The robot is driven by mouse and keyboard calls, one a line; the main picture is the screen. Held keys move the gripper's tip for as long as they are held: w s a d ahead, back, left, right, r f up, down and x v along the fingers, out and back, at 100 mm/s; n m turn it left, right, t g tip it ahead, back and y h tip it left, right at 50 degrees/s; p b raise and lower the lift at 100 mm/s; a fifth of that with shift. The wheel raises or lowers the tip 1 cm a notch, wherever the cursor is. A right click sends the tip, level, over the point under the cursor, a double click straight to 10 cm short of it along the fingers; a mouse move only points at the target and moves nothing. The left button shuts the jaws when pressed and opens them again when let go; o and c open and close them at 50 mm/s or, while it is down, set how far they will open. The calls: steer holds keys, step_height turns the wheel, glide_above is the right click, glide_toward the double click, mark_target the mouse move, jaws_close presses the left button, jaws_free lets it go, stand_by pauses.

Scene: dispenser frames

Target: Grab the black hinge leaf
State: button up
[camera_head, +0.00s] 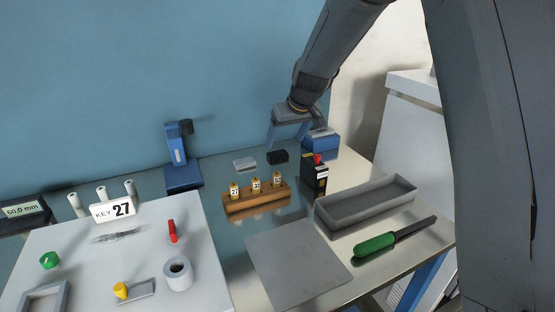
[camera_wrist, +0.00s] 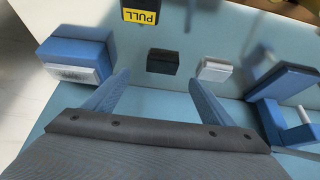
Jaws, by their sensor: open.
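The black hinge leaf (camera_head: 278,157) is a small dark block lying on the table near the back, right of a light grey one. In the wrist view the black hinge leaf (camera_wrist: 163,61) lies ahead of the fingers, between their lines, with nothing touching it. My gripper (camera_head: 291,138) is above the back of the table, close over the black leaf. Its two blue fingers are spread apart in the wrist view (camera_wrist: 158,82), and the space between them is empty.
A grey-white leaf (camera_head: 245,164) lies left of the black one. A blue block (camera_head: 322,145) and a black dispenser with a PULL label (camera_wrist: 141,12) stand close by. A blue stand (camera_head: 182,160) is further left. A wooden holder (camera_head: 256,203) with numbered yellow pieces and a grey tray (camera_head: 368,203) stand nearer.

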mark_target(278, 154)
steer(key=shift+p+x, duration=0.35)
steer(key=shift+x, duration=1)
steer(key=shift+a+p+x, duration=0.2)
steer(key=shift+p+x, duration=0.8)
steer(key=shift+x, duration=1.6)
steer(key=c, duration=1.2)
